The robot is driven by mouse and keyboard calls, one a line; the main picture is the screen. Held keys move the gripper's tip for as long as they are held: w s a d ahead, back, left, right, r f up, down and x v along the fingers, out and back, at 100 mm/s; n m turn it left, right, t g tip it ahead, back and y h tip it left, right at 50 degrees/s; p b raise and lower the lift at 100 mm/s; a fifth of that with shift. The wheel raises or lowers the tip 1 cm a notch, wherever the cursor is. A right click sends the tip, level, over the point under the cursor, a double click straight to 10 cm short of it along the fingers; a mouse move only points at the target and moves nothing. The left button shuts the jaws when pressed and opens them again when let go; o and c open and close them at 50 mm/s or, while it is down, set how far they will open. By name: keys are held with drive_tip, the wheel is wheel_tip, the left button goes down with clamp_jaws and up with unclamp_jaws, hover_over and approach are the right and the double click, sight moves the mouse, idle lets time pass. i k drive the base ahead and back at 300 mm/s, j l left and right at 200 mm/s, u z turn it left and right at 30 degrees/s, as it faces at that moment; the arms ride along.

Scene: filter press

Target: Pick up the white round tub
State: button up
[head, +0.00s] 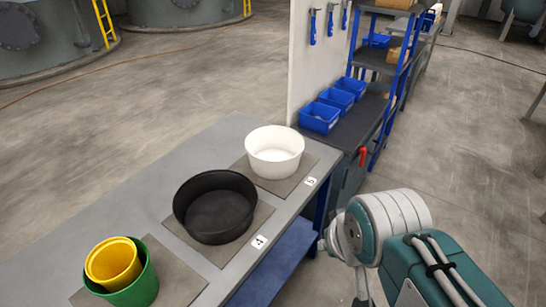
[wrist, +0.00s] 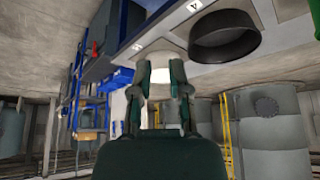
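The white round tub (head: 274,152) stands upright and open-topped on the grey mat labelled 5, at the far end of the grey table. In the wrist view, which is turned upside down, the white tub (wrist: 160,57) shows beyond and between my gripper's fingers. My gripper (wrist: 161,66) is open, with its two dark green fingers apart and nothing seen held. The fingers hide part of the tub, and I cannot tell the exact distance to it. In the head view only my arm shows, at the lower right; the gripper is out of frame.
A black round tub (head: 215,207) stands on mat 4 beside the white one. A yellow pot (head: 112,262) sits inside a green pot (head: 141,287) nearer. A white panel (head: 318,60) and a shelf with blue bins (head: 335,98) stand just beyond the table. Floor to the right is open.

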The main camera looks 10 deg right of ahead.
sight(275, 152)
drive_tip(key=i+l+u, duration=0.35)
drive_tip(key=l, duration=0.3)
drive_tip(key=i+l+u, duration=0.2)
drive_tip(key=l, duration=0.2)
drive_tip(key=i+l+u, duration=0.2)
drive_tip(key=l, duration=0.2)
drive_tip(key=i+l+u, duration=0.2)
drive_tip(key=l, duration=0.25)
drive_tip(key=l+u, duration=0.15)
drive_tip(key=l, duration=0.25)
